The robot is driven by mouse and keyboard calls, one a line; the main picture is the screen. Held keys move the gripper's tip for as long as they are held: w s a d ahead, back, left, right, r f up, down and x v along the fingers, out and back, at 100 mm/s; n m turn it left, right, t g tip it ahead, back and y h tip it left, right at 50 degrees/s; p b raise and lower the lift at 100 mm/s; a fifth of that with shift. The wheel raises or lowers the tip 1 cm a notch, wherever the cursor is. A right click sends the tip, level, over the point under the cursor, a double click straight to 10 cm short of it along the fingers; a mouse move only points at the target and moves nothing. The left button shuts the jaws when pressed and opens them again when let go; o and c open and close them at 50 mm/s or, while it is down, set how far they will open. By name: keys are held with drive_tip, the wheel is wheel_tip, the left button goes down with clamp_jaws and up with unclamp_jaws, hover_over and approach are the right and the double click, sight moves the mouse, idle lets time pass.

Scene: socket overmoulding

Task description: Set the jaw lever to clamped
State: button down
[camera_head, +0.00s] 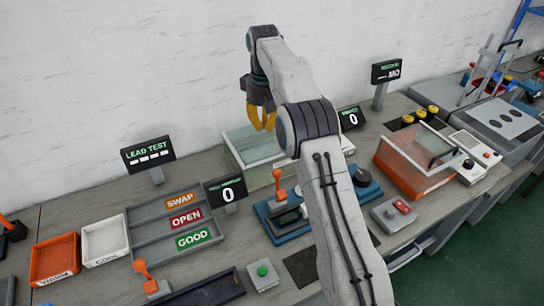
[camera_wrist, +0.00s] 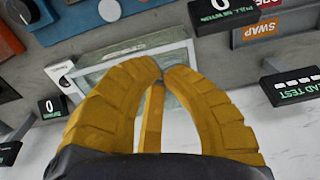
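An orange-handled lever (camera_head: 279,187) stands on a blue fixture (camera_head: 262,222) in the middle of the bench. A second orange-handled lever (camera_head: 146,276) stands at the front left, beside a dark tray. No label shows which is the jaw lever, and I cannot read either setting. My gripper (camera_head: 263,127) hangs above and behind the blue fixture, over a clear-walled box (camera_head: 254,153), apart from both levers. In the wrist view, the curved yellow fingers of my gripper (camera_wrist: 163,72) meet at the tips, with nothing visible held. My arm hides part of the bench right of the fixture.
Displays reading 0 (camera_head: 227,192) and LEAD TEST (camera_head: 148,154) stand on the bench. A sorting tray (camera_head: 150,245) and orange bin (camera_head: 56,260) lie left. A green button box (camera_head: 263,274) stands in front; an orange clear-lidded machine (camera_head: 408,183) is right.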

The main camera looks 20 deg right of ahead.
drive_tip(key=shift+w+f, duration=0.2)
drive_tip(key=shift+f, duration=0.05)
idle(0.3)
drive_tip(key=s+f+b, duration=0.2)
drive_tip(key=s+f, duration=0.1)
drive_tip(key=f, duration=0.8)
drive_tip(key=shift+s+d, duration=0.3)
drive_tip(key=shift+d, duration=0.05)
idle(0.3)
drive_tip(key=shift+a+f, duration=0.1)
